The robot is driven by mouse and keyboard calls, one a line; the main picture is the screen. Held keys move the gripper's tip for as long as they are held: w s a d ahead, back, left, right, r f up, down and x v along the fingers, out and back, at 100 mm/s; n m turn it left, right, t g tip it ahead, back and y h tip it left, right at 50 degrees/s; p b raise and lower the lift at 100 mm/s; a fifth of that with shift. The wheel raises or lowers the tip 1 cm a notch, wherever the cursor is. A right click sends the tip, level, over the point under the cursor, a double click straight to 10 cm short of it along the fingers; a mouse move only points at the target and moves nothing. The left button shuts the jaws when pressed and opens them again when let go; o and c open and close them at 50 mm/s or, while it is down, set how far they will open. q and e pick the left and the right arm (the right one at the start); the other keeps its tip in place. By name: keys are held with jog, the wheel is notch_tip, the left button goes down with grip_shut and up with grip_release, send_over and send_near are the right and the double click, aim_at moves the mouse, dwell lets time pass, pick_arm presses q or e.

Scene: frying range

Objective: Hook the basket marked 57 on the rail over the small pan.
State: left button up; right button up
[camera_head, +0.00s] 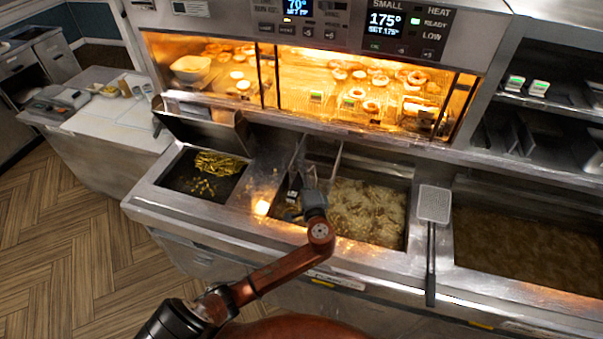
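My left gripper (293,206) is low at the left end of a pan of pale, bubbling oil (370,212), below the display reading SMALL 175°. A metal basket-like frame (322,158) stands at that pan's left end, just behind the gripper. The gripper's dark body hides its fingertips and the lower part of the frame, so I cannot tell whether it grips anything. No mark 57 is readable. The rail over the pan cannot be made out clearly. My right gripper is out of view.
A flat mesh tool (434,205) with a long handle lies across the divider right of the pan. A larger pan of brown oil (525,250) is further right. A bin of fries (205,178) with a raised lid is left. A lit warming cabinet (330,85) stands behind.

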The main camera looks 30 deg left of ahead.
pick_arm(q)
jog(key=shift+d, duration=0.1)
jog(key=v, duration=1.2)
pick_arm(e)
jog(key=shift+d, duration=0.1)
